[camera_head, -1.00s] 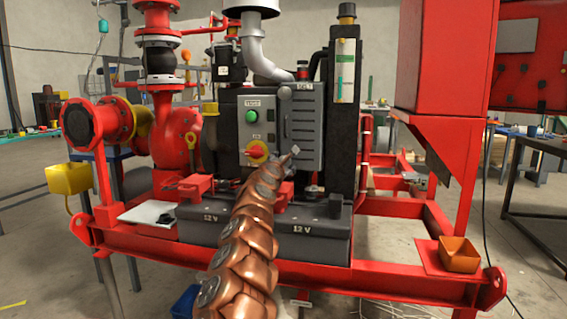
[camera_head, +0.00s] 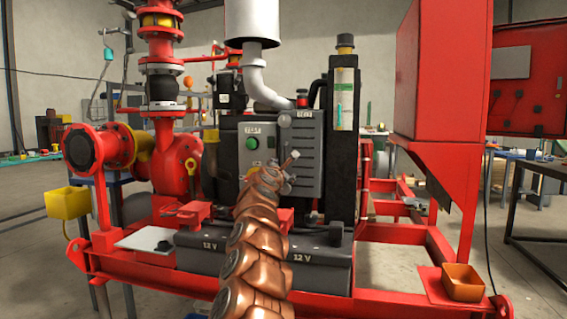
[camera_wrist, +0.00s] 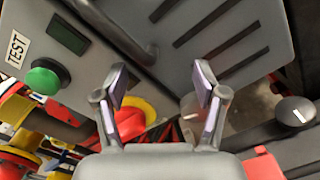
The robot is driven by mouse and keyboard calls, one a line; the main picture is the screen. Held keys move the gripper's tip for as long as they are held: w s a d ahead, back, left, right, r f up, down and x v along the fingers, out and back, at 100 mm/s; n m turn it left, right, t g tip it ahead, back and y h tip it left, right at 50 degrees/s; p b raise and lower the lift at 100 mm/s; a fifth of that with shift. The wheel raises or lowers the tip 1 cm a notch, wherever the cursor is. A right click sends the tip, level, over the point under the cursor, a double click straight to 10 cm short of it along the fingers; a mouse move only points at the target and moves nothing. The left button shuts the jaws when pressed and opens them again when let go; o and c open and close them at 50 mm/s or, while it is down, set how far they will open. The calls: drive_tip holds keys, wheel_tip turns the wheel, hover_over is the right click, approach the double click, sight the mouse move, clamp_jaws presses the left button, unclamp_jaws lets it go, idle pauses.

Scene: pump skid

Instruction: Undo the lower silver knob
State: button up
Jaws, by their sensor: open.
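The grey slotted cover (camera_head: 309,150) stands upright beside the grey panel with the green TEST button (camera_head: 251,143). A silver knob (camera_head: 285,121) shows at its upper left. My gripper (camera_head: 294,168) is in front of the cover's lower left part, open and empty. In the wrist view my gripper (camera_wrist: 162,95) has its two fingers spread, with the cover (camera_wrist: 220,35) beyond them. A small pale rounded piece (camera_wrist: 188,105) beside the right finger may be the lower silver knob. It is mostly hidden, and I cannot tell whether it touches the finger.
A red knob on yellow (camera_wrist: 135,115) lies behind the left finger in the wrist view. The dark 12 V battery boxes (camera_head: 325,257) stand below. A dark round knob with a white mark (camera_wrist: 295,111) is at the right. The red frame (camera_head: 385,309) runs along the front.

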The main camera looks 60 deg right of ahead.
drive_tip(key=shift+r, duration=1.5)
